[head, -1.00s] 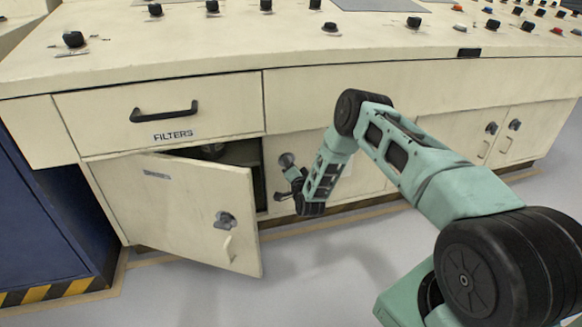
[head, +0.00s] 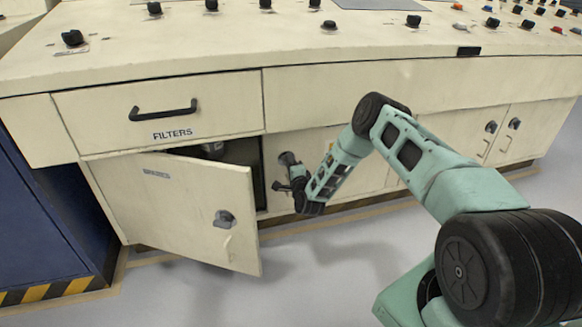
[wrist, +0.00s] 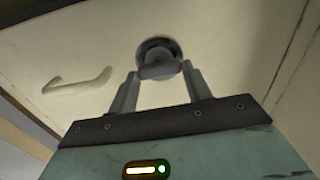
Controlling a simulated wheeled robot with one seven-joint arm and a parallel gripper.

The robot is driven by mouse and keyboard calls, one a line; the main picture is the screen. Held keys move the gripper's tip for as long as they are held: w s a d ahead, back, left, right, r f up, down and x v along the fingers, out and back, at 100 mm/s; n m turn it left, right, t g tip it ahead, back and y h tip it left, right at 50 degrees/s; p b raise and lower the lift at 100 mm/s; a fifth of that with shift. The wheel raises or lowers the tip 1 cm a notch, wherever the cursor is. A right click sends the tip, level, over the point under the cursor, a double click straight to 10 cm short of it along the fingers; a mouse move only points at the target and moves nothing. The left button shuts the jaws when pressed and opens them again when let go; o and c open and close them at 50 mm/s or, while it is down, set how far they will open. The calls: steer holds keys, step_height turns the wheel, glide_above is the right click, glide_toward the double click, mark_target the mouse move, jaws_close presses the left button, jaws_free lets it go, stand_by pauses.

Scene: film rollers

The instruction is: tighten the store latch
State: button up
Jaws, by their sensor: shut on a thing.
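The store latch (wrist: 158,52) is a dark grey turn-knob on a round plate on a cream cupboard door. In the head view its round plate (head: 287,158) shows on the closed door just right of the open one. My gripper (wrist: 159,75) is shut on the latch, with one finger on each side of its grip bar. In the head view my gripper (head: 281,186) is at that latch, small and partly hidden by my wrist. The bar looks roughly level in the wrist view. A pale pull handle (wrist: 76,80) is left of it on the same door.
A door labelled SPARES (head: 170,205) stands open to the left of my gripper, its free edge close by. A FILTERS drawer (head: 160,110) is shut above it. Two more latches (head: 502,125) are at the far right. The floor in front is clear.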

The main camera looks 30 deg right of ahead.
stand_by(0.3)
steer(key=o, duration=1)
steer(key=shift+s, duration=0.1)
steer(key=p+v, duration=0.5)
steer(key=v, duration=1.2)
steer(key=shift+s+r, duration=0.1)
steer(key=shift+s, duration=0.05)
